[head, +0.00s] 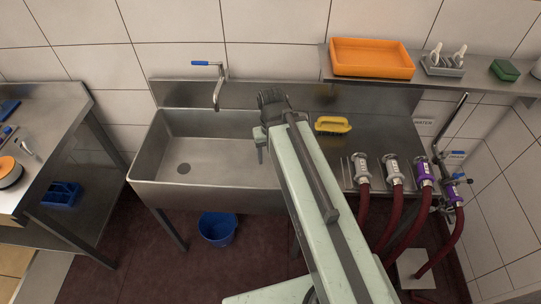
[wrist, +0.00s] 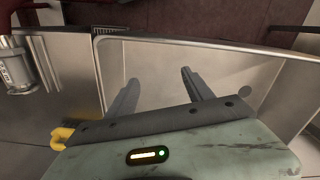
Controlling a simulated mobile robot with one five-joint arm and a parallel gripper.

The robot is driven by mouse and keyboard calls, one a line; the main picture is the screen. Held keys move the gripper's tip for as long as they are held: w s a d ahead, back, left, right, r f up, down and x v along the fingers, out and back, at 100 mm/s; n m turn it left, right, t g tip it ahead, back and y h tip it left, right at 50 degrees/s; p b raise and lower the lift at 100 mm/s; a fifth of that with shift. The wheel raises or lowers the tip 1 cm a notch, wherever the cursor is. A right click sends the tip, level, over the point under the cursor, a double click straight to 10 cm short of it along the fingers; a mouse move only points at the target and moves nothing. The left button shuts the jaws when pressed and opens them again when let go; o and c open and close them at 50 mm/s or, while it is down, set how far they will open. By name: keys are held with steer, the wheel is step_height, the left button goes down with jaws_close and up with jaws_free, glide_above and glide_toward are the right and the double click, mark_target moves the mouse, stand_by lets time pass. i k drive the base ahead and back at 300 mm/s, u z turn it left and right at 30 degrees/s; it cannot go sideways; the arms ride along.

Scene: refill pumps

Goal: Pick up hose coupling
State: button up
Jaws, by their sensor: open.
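Several hose couplings stand in a row on the drainboard right of the sink in the head view. Two have grey-white bodies, the left one (head: 361,168) and its neighbour (head: 393,170); to their right is one with a purple band (head: 424,172) and another purple one (head: 453,194). Dark red hoses run down from them. A metal coupling also shows at the left edge of the wrist view (wrist: 17,73). My gripper (wrist: 157,86) is open and empty over the sink, apart from the couplings. In the head view my arm hides most of its jaws.
The steel sink (head: 150,165) with a blue-handled tap (head: 217,85) is empty. A yellow brush (head: 332,125) lies behind the couplings. A shelf above holds an orange tray (head: 372,58). A blue bucket (head: 217,229) stands below. A side table (head: 62,105) is at left.

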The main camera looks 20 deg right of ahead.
mark_target(425, 178)
steer(key=z, duration=1.85)
steer(key=k, duration=0.5)
steer(key=z, duration=1.85)
steer(key=i, duration=0.35)
steer(key=u, duration=2.05)
